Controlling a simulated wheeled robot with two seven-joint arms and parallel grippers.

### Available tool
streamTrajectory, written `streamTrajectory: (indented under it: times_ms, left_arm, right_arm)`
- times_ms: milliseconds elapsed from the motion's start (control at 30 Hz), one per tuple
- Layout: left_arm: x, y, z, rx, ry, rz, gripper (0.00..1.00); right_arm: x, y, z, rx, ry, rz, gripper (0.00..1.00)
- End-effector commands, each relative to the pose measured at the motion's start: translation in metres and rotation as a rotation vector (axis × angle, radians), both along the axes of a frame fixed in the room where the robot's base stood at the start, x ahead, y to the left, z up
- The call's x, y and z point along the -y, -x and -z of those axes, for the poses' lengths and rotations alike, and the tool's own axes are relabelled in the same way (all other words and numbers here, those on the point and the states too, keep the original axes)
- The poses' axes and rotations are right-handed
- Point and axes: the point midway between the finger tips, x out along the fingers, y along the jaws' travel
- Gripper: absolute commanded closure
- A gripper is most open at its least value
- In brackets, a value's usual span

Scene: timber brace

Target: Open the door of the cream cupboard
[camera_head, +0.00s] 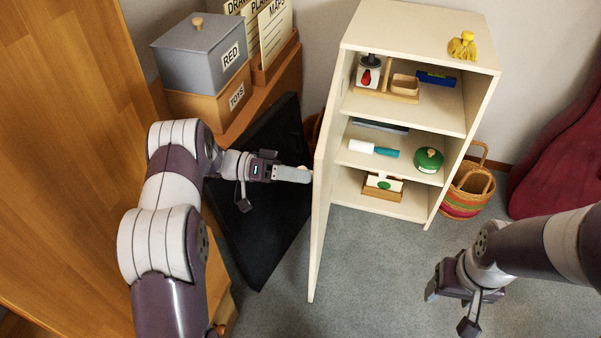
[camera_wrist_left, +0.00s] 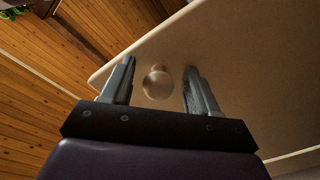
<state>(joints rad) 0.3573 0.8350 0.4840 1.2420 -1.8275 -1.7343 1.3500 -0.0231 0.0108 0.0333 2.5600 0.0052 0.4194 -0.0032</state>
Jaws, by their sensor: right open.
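The cream cupboard (camera_head: 420,35) stands with its front open and its shelves showing. Its door (camera_head: 321,190) is swung out from the left side towards me and shows nearly edge-on. In the left wrist view the door's outer face (camera_wrist_left: 255,75) carries a round knob (camera_wrist_left: 157,83). My left gripper (camera_head: 300,175) is at the door's outer face. Its fingers are apart, one on each side of the knob, with gaps showing in the left wrist view (camera_wrist_left: 160,78). My right gripper (camera_head: 452,308) is open and empty above the floor, right of the door.
The shelves hold several small items, including a green round tin (camera_head: 429,160). A yellow object (camera_head: 463,46) lies on the cupboard top. A striped basket (camera_head: 467,192) stands to the right. A black panel (camera_head: 262,225) leans behind my left arm. Floor (camera_head: 375,270) right of the door is clear.

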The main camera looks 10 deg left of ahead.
Motion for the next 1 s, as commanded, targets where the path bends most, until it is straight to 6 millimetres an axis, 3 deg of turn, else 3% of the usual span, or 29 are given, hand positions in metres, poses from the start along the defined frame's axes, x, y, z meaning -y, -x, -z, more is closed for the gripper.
streamTrajectory:
  times_ms: [267,633,1000]
  left_arm:
    - [-0.004,-0.001,-0.002,0.004,0.0,-0.003,0.41]
    - [-0.069,0.003,-0.001,0.002,0.001,-0.003,0.41]
    - [-0.076,0.004,-0.001,0.002,0.0,-0.001,0.41]
  right_arm:
    - [0.0,0.0,-0.001,0.0,0.0,0.0,0.38]
    - [0.0,0.0,-0.012,0.0,0.0,0.0,0.38]
    - [0.0,0.0,-0.012,0.0,0.0,0.0,0.38]
